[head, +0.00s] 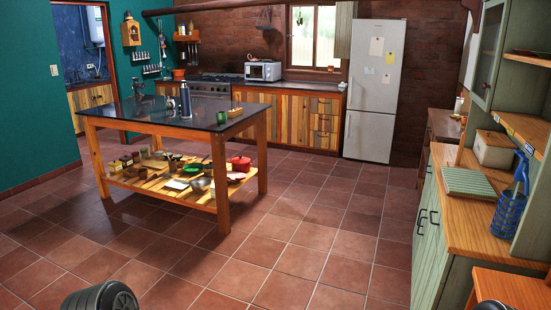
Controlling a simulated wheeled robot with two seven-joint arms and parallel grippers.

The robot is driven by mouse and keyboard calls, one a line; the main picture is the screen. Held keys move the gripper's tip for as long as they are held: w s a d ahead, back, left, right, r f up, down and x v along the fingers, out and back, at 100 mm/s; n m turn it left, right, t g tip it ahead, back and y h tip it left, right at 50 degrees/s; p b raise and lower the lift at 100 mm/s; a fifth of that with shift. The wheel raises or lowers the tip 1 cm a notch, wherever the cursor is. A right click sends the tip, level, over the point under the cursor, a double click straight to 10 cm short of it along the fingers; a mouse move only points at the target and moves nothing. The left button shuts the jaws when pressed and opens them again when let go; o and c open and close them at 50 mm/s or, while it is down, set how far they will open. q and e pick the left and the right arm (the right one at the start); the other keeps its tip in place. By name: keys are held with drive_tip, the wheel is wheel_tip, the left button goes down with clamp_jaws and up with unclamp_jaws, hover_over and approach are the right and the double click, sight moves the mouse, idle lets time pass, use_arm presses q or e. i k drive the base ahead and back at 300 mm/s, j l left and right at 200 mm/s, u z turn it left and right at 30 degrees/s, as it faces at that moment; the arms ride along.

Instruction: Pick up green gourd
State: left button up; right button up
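Only dark rounded parts of my own arms show at the bottom left and bottom right edges. Neither gripper's fingers are in view.
A dark bottle (185,100) stands on the island. A red pot (241,163) is on its lower shelf. A silver fridge (374,90), stove and white microwave (263,71) line the back. A wooden counter (485,215) runs along the right. The tiled floor (310,235) between is clear.

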sight(222, 118)
drive_tip(key=i, duration=2.5)
drive_tip(key=i+j, duration=0.1)
drive_tip(key=i, duration=2.35)
drive_tip(key=l+z, duration=0.05)
drive_tip(key=l, duration=0.05)
